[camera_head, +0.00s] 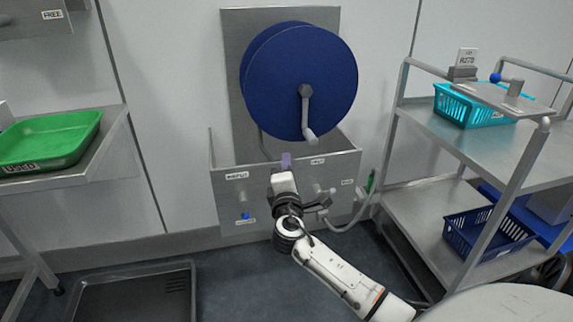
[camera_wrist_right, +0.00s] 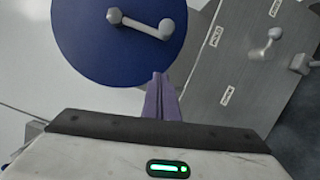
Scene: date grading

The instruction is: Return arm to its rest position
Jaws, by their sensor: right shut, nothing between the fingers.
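My right arm reaches in from the bottom right of the head view. Its right gripper (camera_head: 286,160) is in front of the steel wall panel, just below the blue reel. The purple fingers are together and hold nothing; they also show in the right wrist view (camera_wrist_right: 161,98), pointing toward the reel's lower edge. The blue reel (camera_head: 290,75) with its grey crank handle hangs on the wall panel and shows in the right wrist view (camera_wrist_right: 110,45). I cannot tell whether the fingers touch anything. My left gripper is not in view.
The steel panel (camera_head: 232,200) carries labelled valves and a hose. A metal cart (camera_head: 440,125) with a turquoise basket (camera_head: 455,108) and a navy basket (camera_head: 470,243) stands right. A green tray (camera_head: 50,140) lies on the left table. A dark floor tray (camera_head: 120,285) is bottom left.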

